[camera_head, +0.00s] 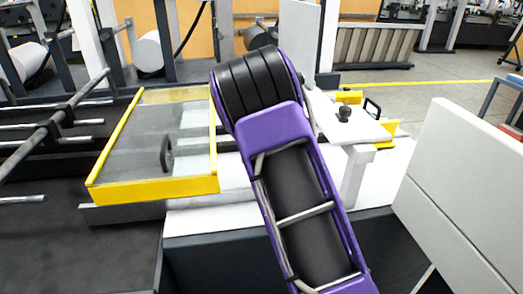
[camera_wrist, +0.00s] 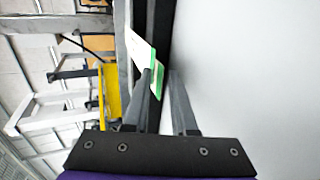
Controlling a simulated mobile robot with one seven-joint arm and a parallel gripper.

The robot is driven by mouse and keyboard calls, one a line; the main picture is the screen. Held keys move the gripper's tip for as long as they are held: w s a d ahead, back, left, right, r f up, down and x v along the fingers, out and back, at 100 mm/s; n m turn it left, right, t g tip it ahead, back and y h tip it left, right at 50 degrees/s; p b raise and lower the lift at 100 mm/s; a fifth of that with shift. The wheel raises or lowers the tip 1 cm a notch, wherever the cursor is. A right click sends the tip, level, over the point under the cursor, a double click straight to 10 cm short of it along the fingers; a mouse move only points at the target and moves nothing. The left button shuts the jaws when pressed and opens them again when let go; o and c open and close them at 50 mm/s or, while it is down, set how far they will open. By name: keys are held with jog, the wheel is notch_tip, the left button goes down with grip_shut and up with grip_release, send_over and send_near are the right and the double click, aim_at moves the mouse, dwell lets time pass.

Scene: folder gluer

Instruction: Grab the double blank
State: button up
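A thin flat white piece with a green edge (camera_wrist: 156,80), which looks like the blank, stands tilted near my fingertips in the wrist view. My gripper (camera_wrist: 162,75) has two dark grey fingers with a gap between them. The left finger overlaps part of the piece, and its green edge shows in the gap. The right finger stands apart from it, beside a large pale grey surface. I cannot tell whether the piece is one blank or two, or whether a finger touches it. In the head view my purple arm hides the gripper, and no blank shows there.
A clear guard with a yellow frame (camera_head: 155,188) and dark handle lies left of my arm. A white plate with a black knob (camera_head: 344,114) is to the right. A large white panel (camera_head: 465,185) stands at the far right. Open floor (camera_head: 440,80) lies behind.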

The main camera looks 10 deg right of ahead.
jog(key=shift+w, duration=0.2)
jog(key=shift+c, duration=0.3)
jog(key=shift+f, duration=0.1)
grip_shut()
jog(key=shift+r+p, duration=0.65)
jog(key=shift+r, duration=0.65)
jog(key=shift+f, duration=0.1)
jog(key=shift+s, duration=0.15)
jog(key=p+v, duration=0.1)
jog(key=v, duration=1.3)
jog(key=shift+s+f+p, duration=0.2)
jog(key=shift+s+p, duration=0.1)
jog(key=shift+s, duration=0.15)
